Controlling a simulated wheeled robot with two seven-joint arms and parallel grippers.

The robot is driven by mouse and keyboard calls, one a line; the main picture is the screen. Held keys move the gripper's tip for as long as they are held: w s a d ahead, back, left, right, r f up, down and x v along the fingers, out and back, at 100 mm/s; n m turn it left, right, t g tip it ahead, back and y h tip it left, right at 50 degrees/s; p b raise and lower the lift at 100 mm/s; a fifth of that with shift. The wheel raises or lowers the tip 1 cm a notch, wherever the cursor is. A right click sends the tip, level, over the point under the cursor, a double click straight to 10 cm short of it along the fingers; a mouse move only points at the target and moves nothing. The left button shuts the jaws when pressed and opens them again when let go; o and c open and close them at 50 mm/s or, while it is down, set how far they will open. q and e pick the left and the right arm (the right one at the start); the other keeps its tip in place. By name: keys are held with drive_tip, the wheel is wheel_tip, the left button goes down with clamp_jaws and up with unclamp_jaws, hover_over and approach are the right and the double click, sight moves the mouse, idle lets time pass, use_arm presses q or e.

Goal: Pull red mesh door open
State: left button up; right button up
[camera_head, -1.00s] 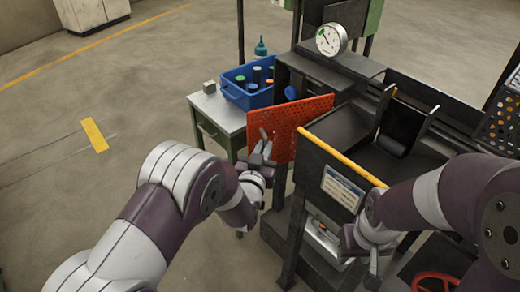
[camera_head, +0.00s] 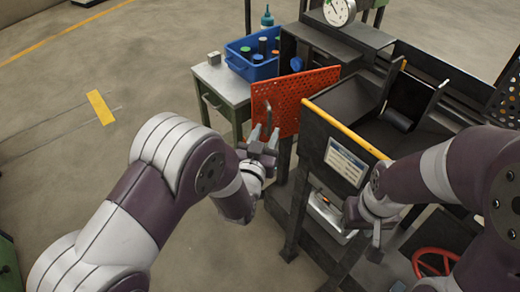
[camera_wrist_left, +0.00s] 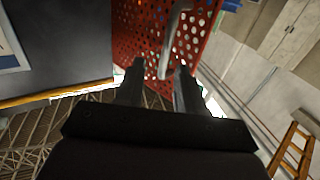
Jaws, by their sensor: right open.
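The red mesh door (camera_head: 288,92) is an upright perforated panel at the left end of the dark furnace bench. A grey bar handle (camera_head: 269,112) stands on its face. My left gripper (camera_head: 265,133) is just below the handle, in front of the door, with its two fingers apart. In the left wrist view the mesh (camera_wrist_left: 145,28) fills the top middle. The handle (camera_wrist_left: 174,40) shows ahead of the open fingers (camera_wrist_left: 158,75), nearer the right one; nothing is clamped. My right gripper (camera_head: 364,238) hangs open in front of the bench, apart from the door.
A blue bin (camera_head: 248,66) with several bottles stands on a small table (camera_head: 228,87) behind the door. A yellow bar (camera_head: 345,131) edges the bench front above a label plate (camera_head: 345,161). A red handwheel (camera_head: 434,262) is low at right. The floor at left is clear.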

use_arm(q)
drive_tip(key=v, duration=0.7)
drive_tip(key=shift+d, duration=0.1)
